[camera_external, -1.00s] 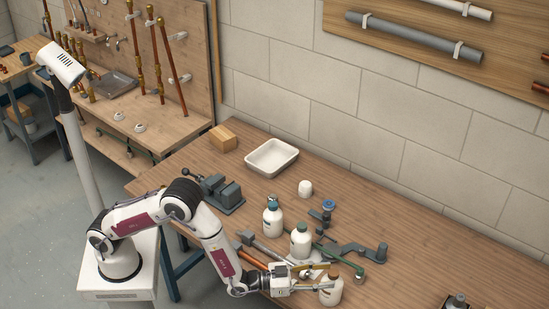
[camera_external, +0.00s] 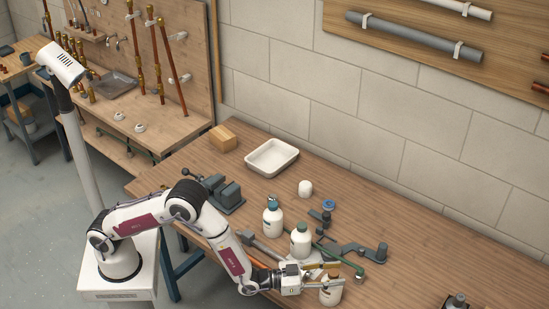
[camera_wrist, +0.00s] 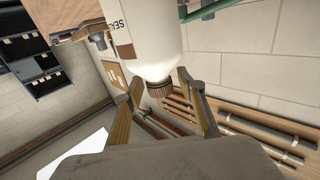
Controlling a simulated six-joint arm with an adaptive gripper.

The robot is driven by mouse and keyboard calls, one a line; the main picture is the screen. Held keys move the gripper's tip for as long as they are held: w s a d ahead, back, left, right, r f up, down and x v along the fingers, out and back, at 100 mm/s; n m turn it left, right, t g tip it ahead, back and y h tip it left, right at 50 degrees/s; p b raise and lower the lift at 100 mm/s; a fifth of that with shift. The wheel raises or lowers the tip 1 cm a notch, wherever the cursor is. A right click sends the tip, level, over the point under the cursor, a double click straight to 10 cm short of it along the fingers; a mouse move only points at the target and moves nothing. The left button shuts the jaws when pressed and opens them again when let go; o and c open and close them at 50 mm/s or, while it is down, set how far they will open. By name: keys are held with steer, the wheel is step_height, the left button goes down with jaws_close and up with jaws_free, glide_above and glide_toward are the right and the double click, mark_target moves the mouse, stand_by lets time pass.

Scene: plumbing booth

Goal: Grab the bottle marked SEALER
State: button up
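The white SEALER bottle (camera_external: 331,293) stands upright near the front edge of the bench, partly covered by my gripper. In the wrist view, the bottle (camera_wrist: 150,38) appears upside down, with part of its label reading "SEA" and a brown cap (camera_wrist: 160,89). My gripper (camera_external: 326,276) is at the cap and neck height of the bottle. In the wrist view, the two fingers of my gripper (camera_wrist: 160,82) stand apart on either side of the cap, with a visible gap on both sides.
Two other white bottles, one green-capped (camera_external: 300,242) and one blue-topped (camera_external: 272,219), stand behind my gripper. A wrench-like tool (camera_external: 362,251), a vise (camera_external: 222,193) and a white tray (camera_external: 272,158) are on the bench. The bench to the right is mostly clear.

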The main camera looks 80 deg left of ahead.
jaws_close()
steer(key=shift+r, duration=0.1)
steer(key=shift+r, duration=0.1)
steer(key=shift+r, duration=4.9)
